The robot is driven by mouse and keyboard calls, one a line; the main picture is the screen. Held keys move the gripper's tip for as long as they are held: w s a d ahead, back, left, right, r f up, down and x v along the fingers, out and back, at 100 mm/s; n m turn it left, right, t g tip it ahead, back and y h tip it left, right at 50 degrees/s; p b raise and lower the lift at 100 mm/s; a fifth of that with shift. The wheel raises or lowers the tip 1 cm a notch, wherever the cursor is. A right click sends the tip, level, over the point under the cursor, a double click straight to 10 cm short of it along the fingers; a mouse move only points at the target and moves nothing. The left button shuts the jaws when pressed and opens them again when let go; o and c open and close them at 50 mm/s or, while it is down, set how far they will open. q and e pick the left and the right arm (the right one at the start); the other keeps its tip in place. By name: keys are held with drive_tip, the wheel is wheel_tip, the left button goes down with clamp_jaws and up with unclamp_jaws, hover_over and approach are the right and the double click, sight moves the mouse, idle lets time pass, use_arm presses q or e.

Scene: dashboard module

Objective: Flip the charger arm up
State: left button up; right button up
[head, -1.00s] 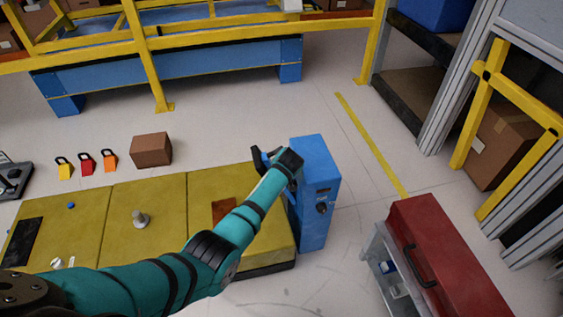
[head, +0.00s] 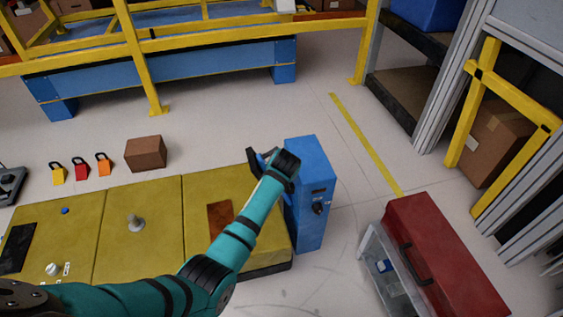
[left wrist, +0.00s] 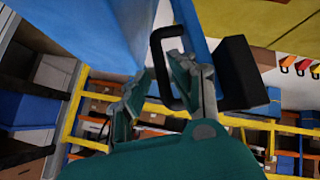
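The blue charger box (head: 311,185) stands upright at the right end of the yellow bench; its blue side (left wrist: 203,35) also shows in the left wrist view. A black loop handle (left wrist: 157,70) and a black block (left wrist: 243,75) stick out beside that blue side and look like the charger arm. My left gripper (left wrist: 159,68) is open, with one finger on each side of the loop's near bar. I cannot tell whether a finger touches the bar. In the head view my left gripper (head: 268,160) is at the box's top left, partly hidden by my wrist. My right gripper is not in view.
The yellow bench (head: 158,200) carries a grey knob (head: 135,222) and other small parts. A red toolbox (head: 440,250) stands right of the charger. A yellow rail (head: 145,65) crosses the back.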

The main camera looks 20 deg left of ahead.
use_arm(q)
drive_tip(key=v, duration=0.7)
drive_tip(key=shift+s+r, duration=0.2)
drive_tip(key=shift+r, duration=0.1)
drive_tip(key=shift+d, duration=0.1)
